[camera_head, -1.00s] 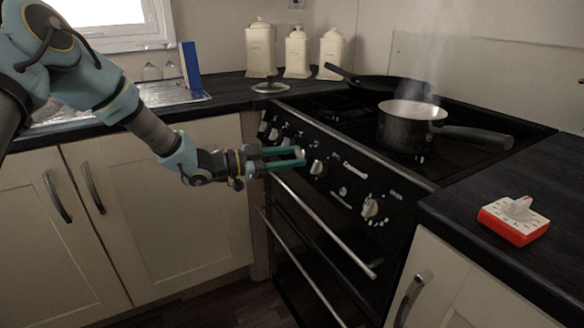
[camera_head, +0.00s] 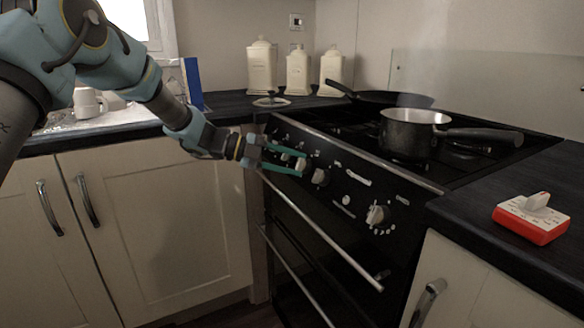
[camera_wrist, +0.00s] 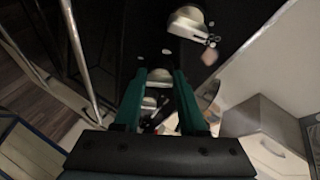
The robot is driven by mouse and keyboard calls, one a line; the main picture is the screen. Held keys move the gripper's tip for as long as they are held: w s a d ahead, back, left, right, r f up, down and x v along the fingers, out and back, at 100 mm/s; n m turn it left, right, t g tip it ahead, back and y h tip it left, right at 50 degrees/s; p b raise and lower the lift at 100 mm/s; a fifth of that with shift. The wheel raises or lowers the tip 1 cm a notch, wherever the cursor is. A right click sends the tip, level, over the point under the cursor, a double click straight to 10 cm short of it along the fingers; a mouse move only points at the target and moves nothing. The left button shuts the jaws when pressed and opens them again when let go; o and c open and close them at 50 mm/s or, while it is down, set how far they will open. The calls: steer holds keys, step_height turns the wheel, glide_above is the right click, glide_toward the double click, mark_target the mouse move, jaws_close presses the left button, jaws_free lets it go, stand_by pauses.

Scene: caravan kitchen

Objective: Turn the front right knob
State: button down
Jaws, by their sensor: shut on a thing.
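The black stove's front panel (camera_head: 350,190) carries a row of pale knobs. My gripper (camera_head: 287,160) reaches in from the left with its two green fingers around one knob (camera_head: 300,164), left of the panel's middle. In the wrist view, a pale knob (camera_wrist: 160,75) shows between the fingertips of my gripper (camera_wrist: 160,78), and the fingers are shut on it. Another knob (camera_head: 320,177) sits just right of the fingers. A larger knob (camera_head: 377,215) is farther right on the panel, clear of my gripper. The fingers partly hide the knobs on the left.
A saucepan (camera_head: 408,134) stands on the hob with its handle to the right, and a dark pan (camera_head: 385,97) lies behind it. The oven door's handle bar (camera_head: 325,238) runs below the knobs. A red and white timer (camera_head: 530,220) sits on the right counter.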

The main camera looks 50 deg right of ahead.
steer(key=shift+m+y, duration=0.5)
steer(key=shift+m, duration=0.6)
steer(key=shift+c, duration=2.3)
jaws_free()
steer(key=shift+r, duration=0.1)
steer(key=shift+t, duration=0.3)
steer(key=v, duration=1)
steer(key=shift+w+a, duration=0.2)
steer(key=shift+w, duration=0.05)
steer(key=shift+r, duration=0.1)
